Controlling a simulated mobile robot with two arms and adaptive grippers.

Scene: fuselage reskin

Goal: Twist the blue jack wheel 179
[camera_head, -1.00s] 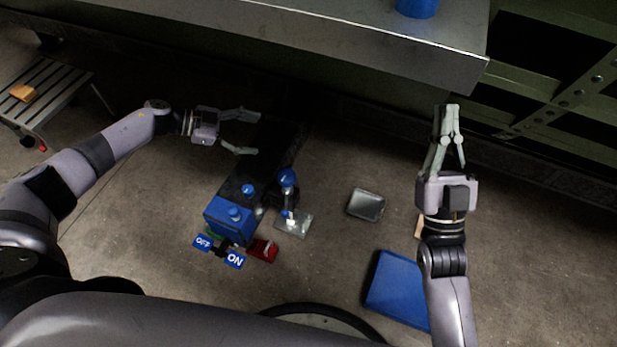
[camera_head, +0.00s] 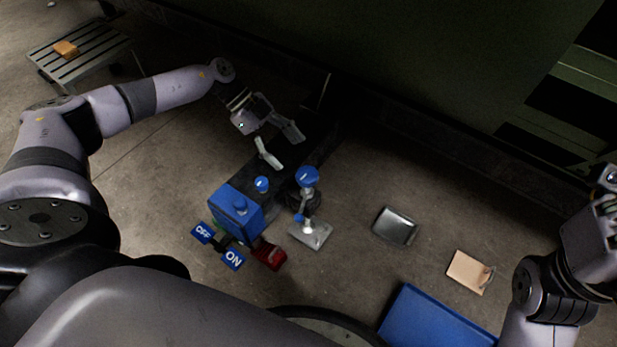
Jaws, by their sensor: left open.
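A blue round wheel or cap (camera_head: 307,176) tops a small dark stand in the middle of the head view; it looks like the jack wheel, but I cannot be sure. Smaller blue knobs show at the dark bench (camera_head: 262,184) and on top of a blue box (camera_head: 236,212). My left gripper (camera_head: 284,150) is open and empty, its fingers pointing down and right, above and left of the blue wheel and apart from it. My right gripper (camera_head: 600,225) is at the right edge, partly cut off, and its fingers are not clear.
Blue OFF and ON signs (camera_head: 233,259) and a red item (camera_head: 269,254) sit before the blue box. A metal plate (camera_head: 312,235), grey tray (camera_head: 396,226), tan board (camera_head: 469,272) and blue panel (camera_head: 432,322) lie to the right. A slatted stool (camera_head: 85,62) stands upper left.

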